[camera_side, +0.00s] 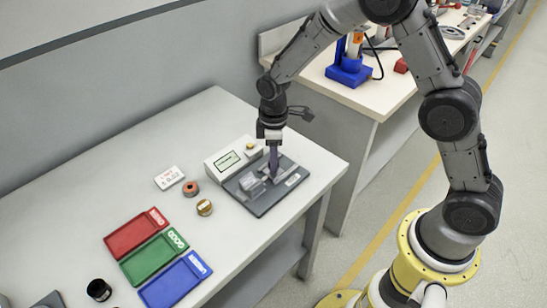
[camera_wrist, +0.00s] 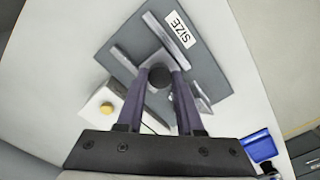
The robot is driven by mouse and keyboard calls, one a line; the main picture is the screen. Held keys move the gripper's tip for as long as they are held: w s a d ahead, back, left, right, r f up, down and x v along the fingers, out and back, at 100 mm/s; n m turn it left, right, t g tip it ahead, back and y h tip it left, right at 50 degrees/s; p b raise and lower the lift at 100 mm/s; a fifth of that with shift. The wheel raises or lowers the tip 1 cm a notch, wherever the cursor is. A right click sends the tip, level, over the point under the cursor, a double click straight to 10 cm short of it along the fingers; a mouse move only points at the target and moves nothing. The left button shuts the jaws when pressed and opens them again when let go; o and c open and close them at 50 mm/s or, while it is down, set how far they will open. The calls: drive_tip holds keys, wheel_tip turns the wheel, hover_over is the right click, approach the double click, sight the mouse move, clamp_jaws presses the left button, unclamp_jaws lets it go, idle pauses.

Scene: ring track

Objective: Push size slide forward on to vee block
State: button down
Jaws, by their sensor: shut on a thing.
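My gripper (camera_wrist: 160,78) is shut on a dark round knob (camera_wrist: 160,73), with one purple finger on each side. The knob appears to belong to the size slide, whose lower parts are partly hidden by the fingers. In the side view my gripper (camera_side: 273,176) points down over the dark grey fixture plate (camera_side: 262,208). The plate bears a white SIZE label (camera_wrist: 179,30) and pale metal bars. A pale metal block (camera_side: 250,183), perhaps the vee block, sits on the plate left of my fingers. I cannot tell whether the slide touches it.
A white gauge box with a display (camera_side: 230,159) and yellow button stands behind the plate. To the left are a white label card (camera_side: 169,178), a reddish ring (camera_side: 190,188) and a brass ring (camera_side: 205,207). Red (camera_side: 134,233), green (camera_side: 152,258) and blue (camera_side: 175,281) trays lie nearer the front.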

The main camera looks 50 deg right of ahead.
sight(269, 173)
drive_tip(key=shift+r, duration=0.1)
idle(0.3)
drive_tip(key=shift+a, duration=0.85)
drive_tip(key=c, duration=0.5)
unclamp_jaws()
drive_tip(key=shift+c, duration=0.2)
wheel_tip(269, 173, up, 14)
